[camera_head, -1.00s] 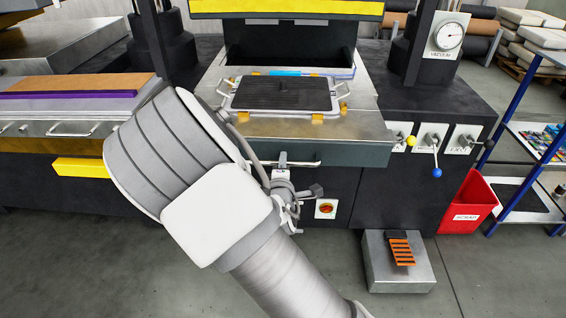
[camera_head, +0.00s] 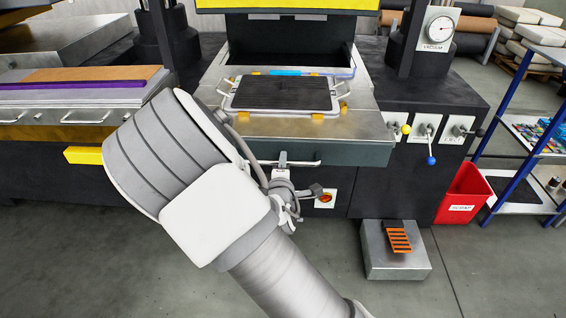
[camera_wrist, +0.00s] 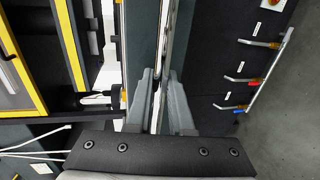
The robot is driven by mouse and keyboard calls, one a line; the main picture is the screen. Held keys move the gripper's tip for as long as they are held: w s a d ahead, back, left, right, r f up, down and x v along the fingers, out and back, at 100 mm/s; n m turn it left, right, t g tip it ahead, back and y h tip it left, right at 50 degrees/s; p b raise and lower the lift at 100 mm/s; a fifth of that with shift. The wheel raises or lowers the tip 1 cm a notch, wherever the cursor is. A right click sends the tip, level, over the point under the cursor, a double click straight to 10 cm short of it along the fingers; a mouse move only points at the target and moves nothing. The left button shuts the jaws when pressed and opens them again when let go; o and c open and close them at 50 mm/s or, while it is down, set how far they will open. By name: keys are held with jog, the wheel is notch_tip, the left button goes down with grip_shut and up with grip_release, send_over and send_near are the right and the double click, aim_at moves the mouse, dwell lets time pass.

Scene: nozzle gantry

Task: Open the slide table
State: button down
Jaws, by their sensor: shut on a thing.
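The slide table (camera_head: 355,124) is a bare metal plate with a dark green front, partly out of the press. A dark pad in a light frame (camera_head: 285,95) lies on it, held by orange clips. A horizontal bar handle (camera_head: 308,163) runs along the table's front. My gripper (camera_head: 282,160) is at this handle, below the front edge, partly hidden by my arm. In the wrist view my gripper's grey fingers (camera_wrist: 160,84) are shut on the handle, which runs up the picture between them.
Levers with coloured knobs (camera_head: 431,160) are on the press front, right of the table. A foot pedal (camera_head: 399,240) on a metal block (camera_head: 395,265), a red scrap bin (camera_head: 461,194) and a blue-framed shelf stand at right. The floor before the press is otherwise clear.

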jog(key=c, duration=0.8)
grip_release()
jog(key=p+v, duration=1.1)
jog(key=v, duration=0.6)
jog(key=shift+s+p, duration=0.2)
jog(key=shift+p, duration=0.2)
